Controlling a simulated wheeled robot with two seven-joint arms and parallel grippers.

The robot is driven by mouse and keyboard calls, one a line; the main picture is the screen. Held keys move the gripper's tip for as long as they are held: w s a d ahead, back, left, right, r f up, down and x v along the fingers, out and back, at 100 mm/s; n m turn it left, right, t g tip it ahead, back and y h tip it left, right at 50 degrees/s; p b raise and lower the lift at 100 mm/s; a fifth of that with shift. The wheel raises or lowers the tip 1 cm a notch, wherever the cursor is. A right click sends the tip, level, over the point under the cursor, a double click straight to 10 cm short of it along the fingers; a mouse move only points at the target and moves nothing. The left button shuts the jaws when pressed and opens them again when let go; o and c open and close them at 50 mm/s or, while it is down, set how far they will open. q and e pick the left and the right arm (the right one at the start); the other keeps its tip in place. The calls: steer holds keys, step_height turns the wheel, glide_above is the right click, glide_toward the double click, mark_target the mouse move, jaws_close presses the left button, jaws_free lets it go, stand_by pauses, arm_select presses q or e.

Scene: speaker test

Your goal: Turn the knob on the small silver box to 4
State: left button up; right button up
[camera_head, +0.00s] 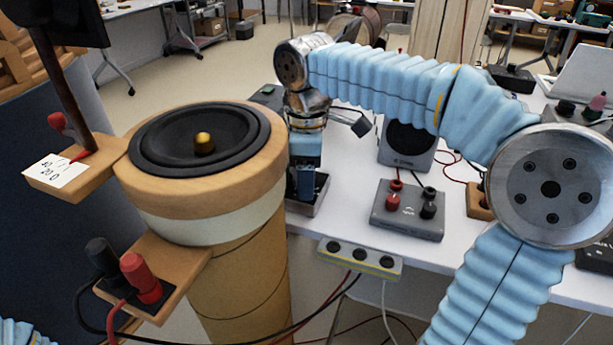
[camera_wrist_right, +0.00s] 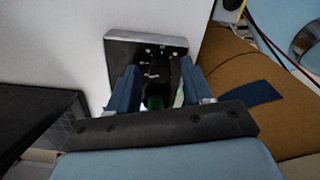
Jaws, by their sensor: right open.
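The small silver box shows in the right wrist view with a silver rim (camera_wrist_right: 150,39), a dark face and small white marks. In the right wrist view my right gripper (camera_wrist_right: 158,72) is open, one blue finger on each side of the knob. I cannot tell whether the fingers touch it. My left gripper is out of view.
A grey box (camera_head: 390,219) with red and black terminals stands right of my gripper, with a small speaker (camera_head: 408,150) behind it. A large round speaker on a wooden stand (camera_head: 260,190) rises close on the left. A socket strip (camera_head: 359,259) hangs at the table's front edge.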

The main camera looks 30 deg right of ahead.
steer(key=shift+c, duration=0.4)
jaws_close()
steer(key=shift+m, duration=0.3)
steer(key=shift+r+m+p, duration=0.1)
steer(key=shift+m+p, duration=0.3)
steer(key=shift+m, duration=0.1)
steer(key=shift+m+p, duration=0.3)
steer(key=shift+m, duration=0.9)
steer(key=m, duration=0.5)
